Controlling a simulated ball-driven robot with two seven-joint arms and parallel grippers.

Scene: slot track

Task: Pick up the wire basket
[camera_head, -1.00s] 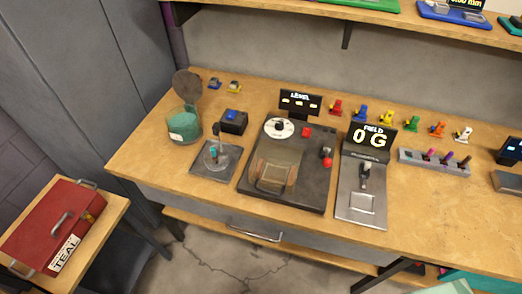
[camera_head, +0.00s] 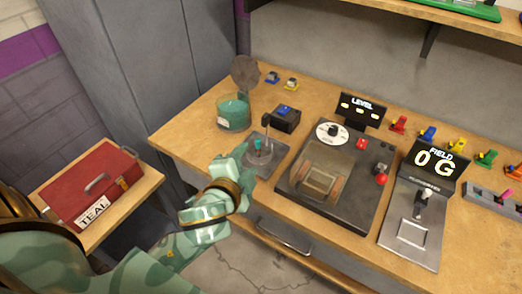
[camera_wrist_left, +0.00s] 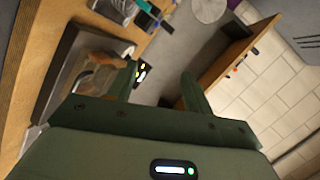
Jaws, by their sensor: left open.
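I cannot make out a wire basket for certain in either view. On the left part of the bench, a glass jar (camera_head: 233,116) holds teal liquid, with a round grey disc (camera_head: 245,72) standing up behind it. In front of the jar, a dark square stand (camera_head: 271,162) carries a clear dish with a small teal piece (camera_head: 257,143) and a black upright. My left gripper (camera_head: 236,160) is just left of this stand, at the bench's front edge. In the left wrist view its two fingers (camera_wrist_left: 160,88) are apart with nothing between them. My right gripper is out of view.
A dark machine (camera_head: 335,175) with a LEVEL display and red knob stands right of the stand. A FIELD scale (camera_head: 415,225) is further right. A small black box (camera_head: 285,119) sits behind the stand. A red TEAL case (camera_head: 92,188) rests on the low side table.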

